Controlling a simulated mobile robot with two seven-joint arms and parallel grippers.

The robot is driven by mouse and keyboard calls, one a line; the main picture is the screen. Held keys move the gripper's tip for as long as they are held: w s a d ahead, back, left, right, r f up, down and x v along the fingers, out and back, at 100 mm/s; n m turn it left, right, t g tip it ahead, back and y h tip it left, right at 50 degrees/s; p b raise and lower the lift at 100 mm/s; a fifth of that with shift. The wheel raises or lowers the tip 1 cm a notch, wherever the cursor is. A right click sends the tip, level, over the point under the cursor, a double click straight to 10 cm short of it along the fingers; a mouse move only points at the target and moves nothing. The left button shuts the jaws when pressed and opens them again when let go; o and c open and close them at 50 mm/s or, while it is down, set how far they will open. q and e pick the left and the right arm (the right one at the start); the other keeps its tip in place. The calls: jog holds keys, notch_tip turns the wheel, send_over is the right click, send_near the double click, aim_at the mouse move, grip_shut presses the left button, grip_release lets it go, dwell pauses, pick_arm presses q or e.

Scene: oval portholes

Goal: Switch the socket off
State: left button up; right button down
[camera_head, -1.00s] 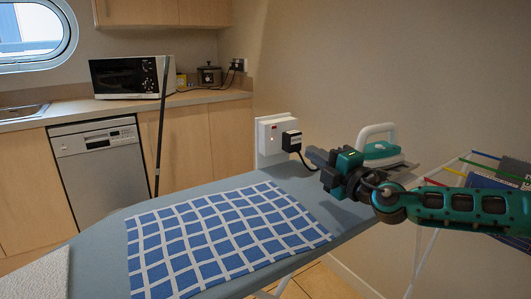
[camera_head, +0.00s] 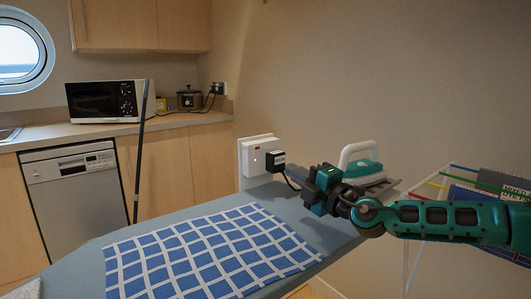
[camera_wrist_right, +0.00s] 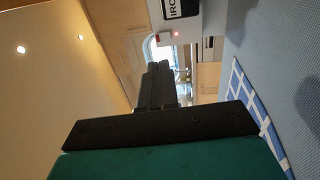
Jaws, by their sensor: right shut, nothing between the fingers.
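The white socket (camera_head: 246,160) is on the wall behind the ironing board, with a small red light glowing on its face. A black plug (camera_head: 275,161) sits in its right side, with a cable hanging down. In the right wrist view the socket (camera_wrist_right: 210,20) is at the top, beside the plug labelled "IRON" (camera_wrist_right: 182,8). A red rocker-like part and a glowing red dot show left of the plug. My right gripper (camera_head: 291,172) is shut and empty, just right of the plug; its closed fingers (camera_wrist_right: 157,78) point toward the socket. Contact cannot be told. My left gripper is out of view.
The ironing board (camera_head: 85,262) with a blue checked cloth (camera_head: 205,255) lies below my right arm. A teal and white iron (camera_head: 362,168) stands behind the gripper. A drying rack (camera_head: 440,180) is at right. A thin dark pole (camera_head: 141,150) rises at left.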

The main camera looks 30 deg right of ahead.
jog(key=p, duration=0.2)
send_near(258, 150)
jog(key=w, duration=0.2)
jog(key=w+r, duration=0.1)
jog(key=w, duration=0.2)
jog(key=shift+a, duration=0.2)
jog(key=shift+w, duration=0.9)
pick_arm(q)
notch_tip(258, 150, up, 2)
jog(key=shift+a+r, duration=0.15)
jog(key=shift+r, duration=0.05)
